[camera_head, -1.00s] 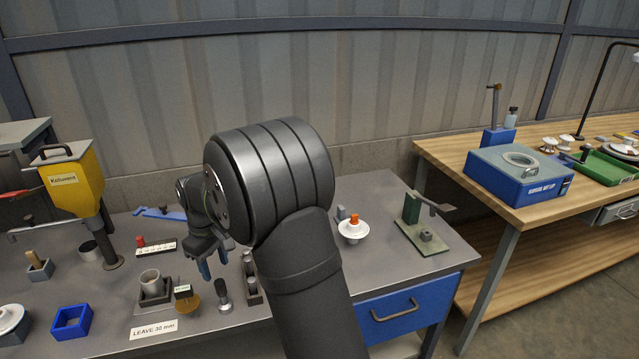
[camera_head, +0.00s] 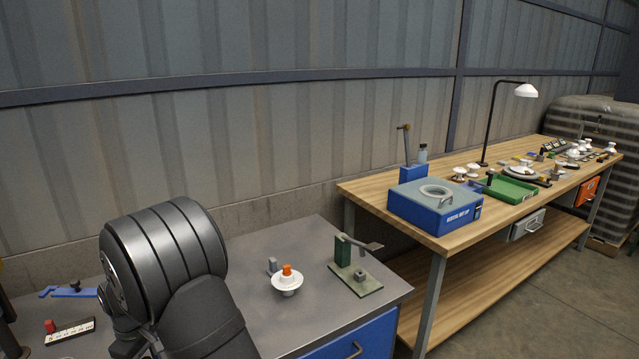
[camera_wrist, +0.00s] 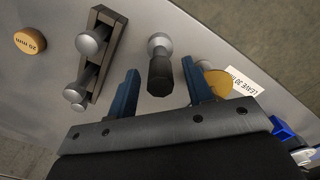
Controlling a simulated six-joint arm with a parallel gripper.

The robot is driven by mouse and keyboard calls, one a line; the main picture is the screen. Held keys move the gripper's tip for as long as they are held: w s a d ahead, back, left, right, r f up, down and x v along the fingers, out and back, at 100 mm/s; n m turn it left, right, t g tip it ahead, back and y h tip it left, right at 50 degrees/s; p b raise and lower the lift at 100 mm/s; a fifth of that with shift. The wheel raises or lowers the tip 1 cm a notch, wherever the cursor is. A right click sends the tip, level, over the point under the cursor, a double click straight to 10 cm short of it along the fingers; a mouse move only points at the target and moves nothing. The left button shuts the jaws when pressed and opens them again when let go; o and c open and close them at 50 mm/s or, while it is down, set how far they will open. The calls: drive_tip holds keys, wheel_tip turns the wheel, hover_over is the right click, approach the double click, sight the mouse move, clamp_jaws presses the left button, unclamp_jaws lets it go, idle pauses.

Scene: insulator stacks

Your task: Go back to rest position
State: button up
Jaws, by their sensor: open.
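My gripper (camera_wrist: 160,88) is open in the wrist view, its two blue fingers apart over the grey bench. A dark-handled tool with a round metal end (camera_wrist: 160,68) shows between the fingers, with no finger seen closed on it. In the head view my arm stands at the lower left, and the gripper is hidden or out of frame.
In the wrist view, a holder with metal pins (camera_wrist: 101,52) and a yellow disc (camera_wrist: 30,41) lie left. In the head view, a white insulator with orange top (camera_head: 287,281) and a green stand (camera_head: 354,268) are on the grey bench. A wooden bench (camera_head: 452,240) stands right.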

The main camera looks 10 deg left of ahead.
idle(0.3)
wheel_tip(320, 180, down, 4)
drive_tip(key=shift+r, duration=0.1)
wheel_tip(320, 180, up, 12)
drive_tip(key=shift+f, duration=0.1)
wheel_tip(320, 180, down, 12)
drive_tip(key=shift+r, duration=0.1)
drive_tip(key=r, duration=0.8)
drive_tip(key=shift+a+r, duration=0.2)
drive_tip(key=shift+a, duration=0.05)
drive_tip(key=s+a+r, duration=0.3)
drive_tip(key=a, duration=0.7)
drive_tip(key=s+a+r, duration=0.2)
drive_tip(key=s+a, duration=0.2)
drive_tip(key=a, duration=0.6)
drive_tip(key=f, duration=0.4)
drive_tip(key=shift+w, duration=0.3)
